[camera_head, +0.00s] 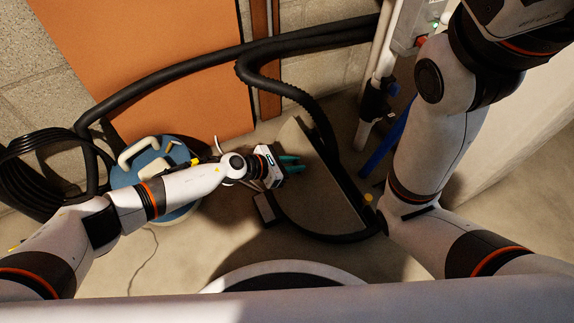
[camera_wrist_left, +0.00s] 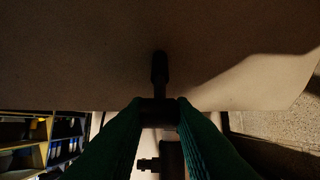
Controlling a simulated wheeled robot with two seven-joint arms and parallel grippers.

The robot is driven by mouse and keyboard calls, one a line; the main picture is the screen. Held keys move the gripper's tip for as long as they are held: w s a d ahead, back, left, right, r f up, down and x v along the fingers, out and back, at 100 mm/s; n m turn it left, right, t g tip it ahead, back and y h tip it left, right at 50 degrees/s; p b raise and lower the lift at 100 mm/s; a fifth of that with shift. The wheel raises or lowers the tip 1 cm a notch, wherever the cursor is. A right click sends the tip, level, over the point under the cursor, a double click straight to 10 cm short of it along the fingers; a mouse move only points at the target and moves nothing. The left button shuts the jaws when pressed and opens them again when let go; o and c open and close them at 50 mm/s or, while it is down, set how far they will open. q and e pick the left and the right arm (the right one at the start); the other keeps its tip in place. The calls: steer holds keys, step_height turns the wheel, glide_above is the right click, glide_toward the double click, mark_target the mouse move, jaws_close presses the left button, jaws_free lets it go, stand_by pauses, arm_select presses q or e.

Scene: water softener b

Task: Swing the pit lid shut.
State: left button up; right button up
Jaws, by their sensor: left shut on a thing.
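The pit lid (camera_head: 300,195) is a grey-brown, half-round panel on the floor in the middle of the head view, with a dark curved rim along its lower side. How far it is tilted is hard to tell. My left gripper (camera_head: 290,165) reaches in from the left, its teal fingers at the lid's upper part. In the left wrist view, the fingers (camera_wrist_left: 160,112) are shut on a dark handle (camera_wrist_left: 160,72) that sticks out from the lid's broad tan face (camera_wrist_left: 80,50). My right arm fills the right side of the head view; its gripper is out of frame.
A blue and cream round tank (camera_head: 150,160) stands left, behind my left arm. Black hoses (camera_head: 190,68) run along the wall and curve past the lid. Pipes and a blue hose (camera_head: 385,150) stand right of the lid. A small dark box (camera_head: 265,207) lies at the lid's left edge.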

mark_target(307, 166)
arm_select(q)
steer(key=shift+w+d+f, duration=0.1)
steer(key=shift+d+f, duration=0.1)
steer(key=shift+f, duration=0.1)
steer(key=d+f+b, duration=0.1)
steer(key=f+b, duration=0.1)
steer(key=shift+w+d+f+b, duration=0.1)
steer(key=shift+w+d+b, duration=0.25)
steer(key=shift+w+d, duration=0.05)
steer(key=shift+w+d+f+b, duration=0.15)
steer(key=shift+d+f+b, duration=0.2)
steer(key=shift+d+b, duration=0.05)
